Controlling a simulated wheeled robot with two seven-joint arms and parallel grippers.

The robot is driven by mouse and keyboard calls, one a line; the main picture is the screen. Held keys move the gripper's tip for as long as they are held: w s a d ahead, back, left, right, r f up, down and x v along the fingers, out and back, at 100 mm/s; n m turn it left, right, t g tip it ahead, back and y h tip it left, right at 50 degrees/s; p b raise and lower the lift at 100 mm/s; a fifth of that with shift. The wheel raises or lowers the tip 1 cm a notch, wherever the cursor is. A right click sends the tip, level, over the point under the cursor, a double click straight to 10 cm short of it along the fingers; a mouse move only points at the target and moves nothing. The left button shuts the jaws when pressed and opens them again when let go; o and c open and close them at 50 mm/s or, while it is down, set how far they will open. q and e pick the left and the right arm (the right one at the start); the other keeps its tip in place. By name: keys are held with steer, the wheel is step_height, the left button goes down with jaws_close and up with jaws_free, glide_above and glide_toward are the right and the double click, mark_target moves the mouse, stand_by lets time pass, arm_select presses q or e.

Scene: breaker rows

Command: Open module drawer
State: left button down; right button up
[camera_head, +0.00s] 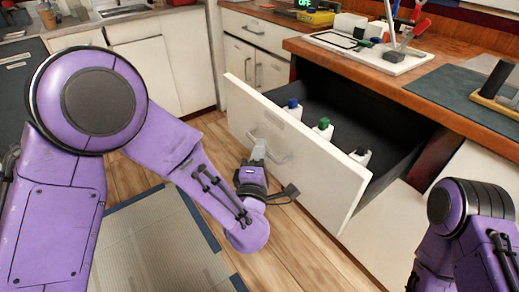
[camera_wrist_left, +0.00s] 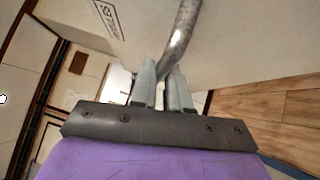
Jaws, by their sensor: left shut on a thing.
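The module drawer (camera_head: 300,158) is a white-fronted drawer with a dark inside, pulled well out from under the wooden counter in the head view. Several small bottles stand in it behind the front, with a blue cap (camera_head: 293,103), a green cap (camera_head: 323,124) and a black cap (camera_head: 360,154). My left gripper (camera_head: 259,150) is at the drawer front, shut on its metal handle (camera_head: 283,159). In the left wrist view the handle bar (camera_wrist_left: 181,38) runs down between the two fingers. My right arm shows at the lower right, but its gripper is not in view.
The wooden counter (camera_head: 440,62) above holds a white tray (camera_head: 400,62) with tools and a dark mat. Another white cabinet with a drawer (camera_head: 258,32) stands to the left. A grey mat (camera_head: 160,245) lies on the wooden floor, with clear floor before the drawer.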

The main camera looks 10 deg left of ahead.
arm_select(q)
steer(key=c, duration=1.2)
jaws_free()
steer(key=shift+o, duration=0.2)
steer(key=s+f, duration=0.1)
steer(key=s, duration=0.9)
steer(key=shift+s+d+f, duration=0.2)
steer(key=shift+s+f, duration=0.05)
steer(key=shift+s, duration=0.05)
